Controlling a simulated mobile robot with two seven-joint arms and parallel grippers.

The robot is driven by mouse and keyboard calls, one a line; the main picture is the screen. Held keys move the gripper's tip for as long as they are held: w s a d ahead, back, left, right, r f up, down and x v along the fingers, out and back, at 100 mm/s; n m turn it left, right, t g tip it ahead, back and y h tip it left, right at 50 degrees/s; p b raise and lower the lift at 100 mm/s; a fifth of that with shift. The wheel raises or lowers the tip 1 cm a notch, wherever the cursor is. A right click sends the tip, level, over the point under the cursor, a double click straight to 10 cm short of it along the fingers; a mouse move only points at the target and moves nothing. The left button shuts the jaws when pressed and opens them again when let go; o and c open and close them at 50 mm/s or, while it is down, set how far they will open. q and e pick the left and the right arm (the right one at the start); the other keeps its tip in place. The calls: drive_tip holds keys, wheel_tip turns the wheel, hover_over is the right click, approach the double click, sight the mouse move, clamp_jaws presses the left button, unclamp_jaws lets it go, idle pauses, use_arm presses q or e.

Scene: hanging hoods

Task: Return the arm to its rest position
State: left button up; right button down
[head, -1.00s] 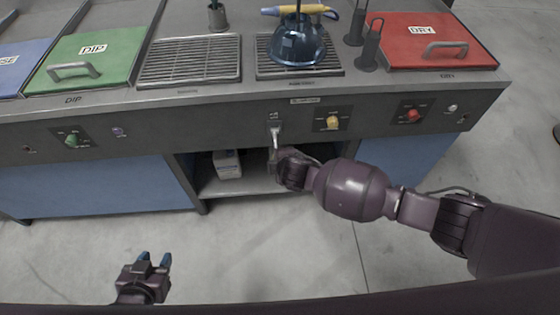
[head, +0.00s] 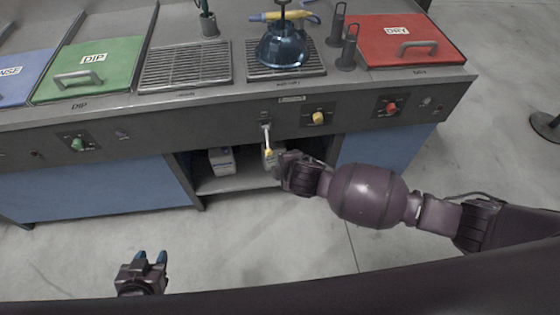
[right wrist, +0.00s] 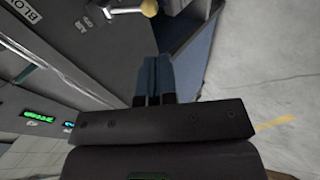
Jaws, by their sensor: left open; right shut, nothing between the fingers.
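My right arm comes in from the right in the head view, and its gripper (head: 284,165) is at the front of the console, just right of and below a lever (head: 266,138) with a yellow tip. Its fingers are hard to make out there. In the right wrist view the blue fingers of the right gripper (right wrist: 154,72) are together with nothing between them. The lever's yellow knob (right wrist: 149,8) shows above them, apart from the fingertips. My left gripper (head: 151,258) is open and empty, low over the floor at the lower left.
The console has a green DIP lid (head: 98,60), a red DRY lid (head: 410,42), a drain grate (head: 186,64) and a blue glass vessel (head: 283,46). A white container (head: 222,161) stands on the open shelf below. The floor in front is clear.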

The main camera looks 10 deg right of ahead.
drive_tip(key=shift+s+d+r, duration=0.1)
drive_tip(key=shift+s+r, duration=0.2)
drive_tip(key=shift+s, duration=0.05)
idle(0.4)
drive_tip(key=w+a+r+m+t+y, duration=0.2)
drive_tip(key=a+r+m+y, duration=0.15)
drive_tip(key=r, duration=0.45)
drive_tip(key=s+d+r+m+t, duration=0.2)
drive_tip(key=d+r+m, duration=0.1)
drive_tip(key=m, duration=0.2)
drive_tip(key=s+d+f+m+h, duration=0.25)
drive_tip(key=s+d+m, duration=0.2)
drive_tip(key=d, duration=0.35)
drive_tip(key=s+d+f+m+h, duration=0.25)
drive_tip(key=s+d, duration=0.25)
drive_tip(key=d, duration=0.3)
drive_tip(key=s+d+f+m, duration=0.1)
drive_tip(key=s+d+f, duration=0.1)
drive_tip(key=s, duration=0.4)
drive_tip(key=s+d+f+m+g+h, duration=0.1)
drive_tip(key=s+d+f, duration=0.2)
drive_tip(key=s+f, duration=0.2)
drive_tip(key=shift+s+d+m, duration=0.35)
drive_tip(key=shift+s, duration=0.05)
